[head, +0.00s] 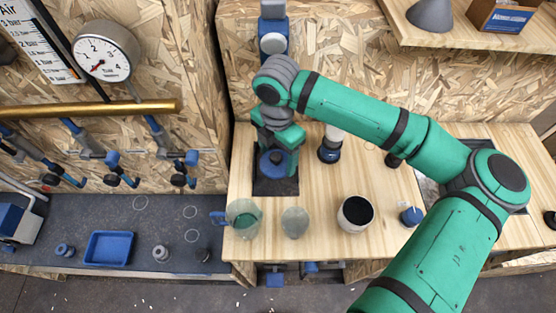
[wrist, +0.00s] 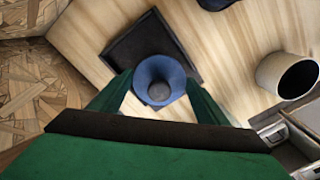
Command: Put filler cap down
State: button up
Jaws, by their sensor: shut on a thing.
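The filler cap (head: 273,163) is a round blue piece. In the wrist view it shows as a blue disc (wrist: 160,72) with a grey knob in its middle. My gripper (head: 275,157) is shut on it, with one green finger on each side. The cap is over a dark square mat (head: 275,188) on the wooden bench; the mat also shows in the wrist view (wrist: 131,43). I cannot tell whether the cap touches the mat, as its underside is hidden.
A clear jug (head: 243,218), a glass (head: 295,222) and a pale cup with dark contents (head: 355,213) stand along the bench front. A white and dark bottle (head: 330,148) stands right of my gripper. A wooden panel (head: 110,140) rises to the left.

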aim_at(277, 162)
jog(key=shift+w+f, duration=0.2)
jog(key=shift+f, duration=0.75)
jog(key=shift+w+f, duration=0.15)
jog(key=shift+f, duration=0.75)
jog(key=shift+f, duration=0.1)
jog(key=o, duration=0.7)
jog(key=shift+o, duration=0.2)
notch_tip(277, 162, up, 12)
jog(key=shift+r, duration=0.1)
